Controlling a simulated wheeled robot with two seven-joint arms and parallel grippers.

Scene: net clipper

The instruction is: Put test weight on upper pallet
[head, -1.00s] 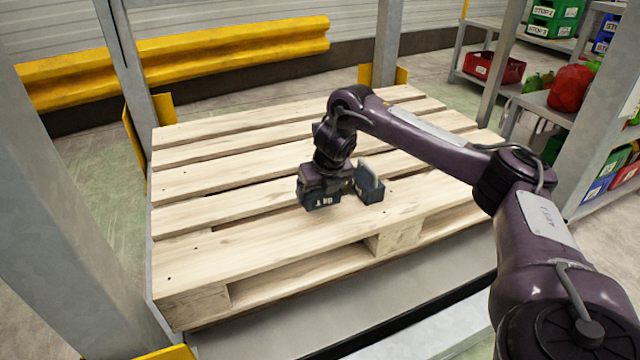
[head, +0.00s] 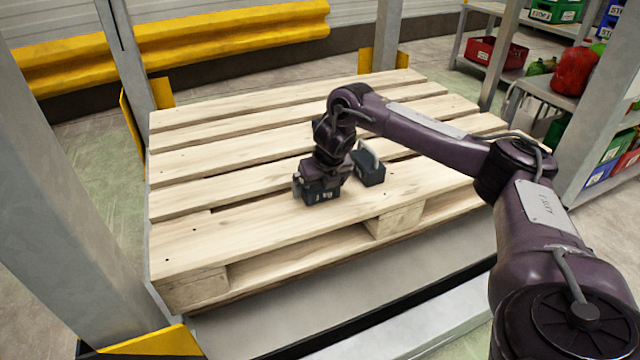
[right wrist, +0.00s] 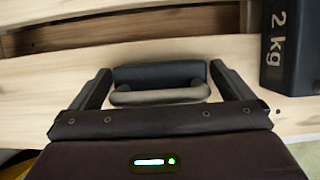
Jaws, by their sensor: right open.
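A pale wooden pallet (head: 235,225) fills the middle of the head view. A dark test weight (head: 323,194) with white marking is on its front part, under my right gripper (head: 322,176). In the right wrist view, the weight's handle (right wrist: 160,96) lies between the two spread fingers of my right gripper (right wrist: 162,88), with gaps on both sides. A second dark weight (head: 369,170) with an upright handle stands on the pallet just right of it. The right wrist view shows it marked 2 kg (right wrist: 290,45). My left gripper is out of view.
Grey rack posts (head: 65,190) stand at the left and right of the pallet. A yellow barrier (head: 230,30) runs behind. Shelves with coloured bins (head: 495,53) are at the right. The pallet's left and back parts are bare.

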